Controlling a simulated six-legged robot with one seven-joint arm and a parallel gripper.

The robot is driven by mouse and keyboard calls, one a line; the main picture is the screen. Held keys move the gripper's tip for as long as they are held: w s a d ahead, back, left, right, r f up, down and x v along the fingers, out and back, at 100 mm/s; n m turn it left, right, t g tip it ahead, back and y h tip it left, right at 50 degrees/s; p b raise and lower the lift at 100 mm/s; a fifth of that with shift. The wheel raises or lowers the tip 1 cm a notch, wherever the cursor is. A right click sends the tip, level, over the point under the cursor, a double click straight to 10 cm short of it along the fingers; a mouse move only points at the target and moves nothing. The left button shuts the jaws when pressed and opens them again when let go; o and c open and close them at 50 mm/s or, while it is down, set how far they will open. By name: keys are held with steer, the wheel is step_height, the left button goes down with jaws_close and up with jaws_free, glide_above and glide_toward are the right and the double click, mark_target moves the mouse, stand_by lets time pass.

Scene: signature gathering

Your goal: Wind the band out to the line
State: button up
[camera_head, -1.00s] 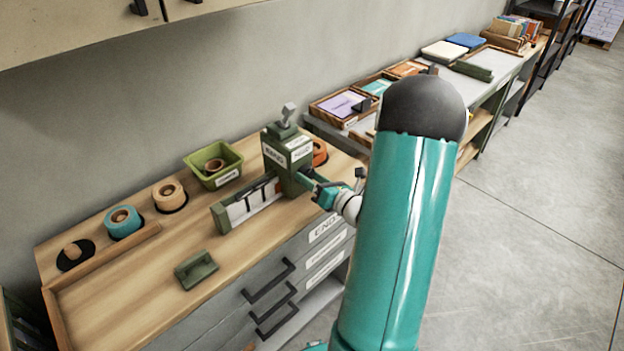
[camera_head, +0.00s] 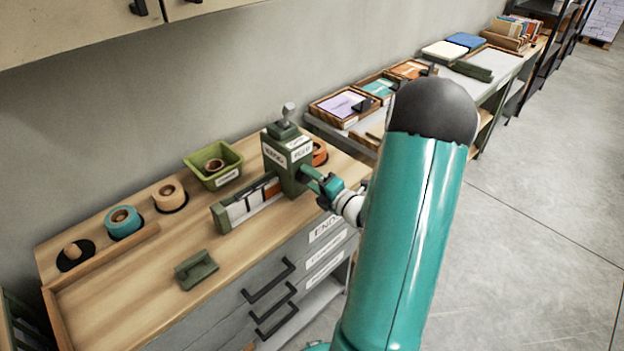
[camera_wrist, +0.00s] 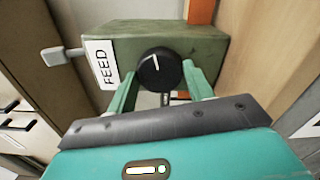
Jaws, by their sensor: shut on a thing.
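A green feed machine (camera_head: 287,160) stands on the wooden bench, with a FEED label (camera_wrist: 102,65) beside its round black knob (camera_wrist: 158,70). My gripper (camera_wrist: 161,84) is shut on the knob, one green finger on each side; the knob's white pointer mark points up. In the head view my gripper (camera_head: 312,180) reaches the machine's right side, and the knob is hidden. An orange band (camera_head: 271,188) lies on the machine's pale track (camera_head: 236,210), near the machine. A dark line (camera_head: 247,203) crosses the track to the left of the band's end.
A green bin (camera_head: 213,166) with a roll inside stands behind the track. A blue roll (camera_head: 123,222), a tan roll (camera_head: 169,195) and an orange roll (camera_head: 319,153) sit along the bench. A green handled block (camera_head: 196,270) lies in front, with bare bench around it.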

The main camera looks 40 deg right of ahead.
steer(key=shift+m, duration=0.4)
steer(key=o, duration=1)
steer(key=shift+c, duration=0.2)
steer(key=s, duration=1.3)
steer(key=shift+s+d, duration=0.2)
steer(key=shift+s, duration=0.2)
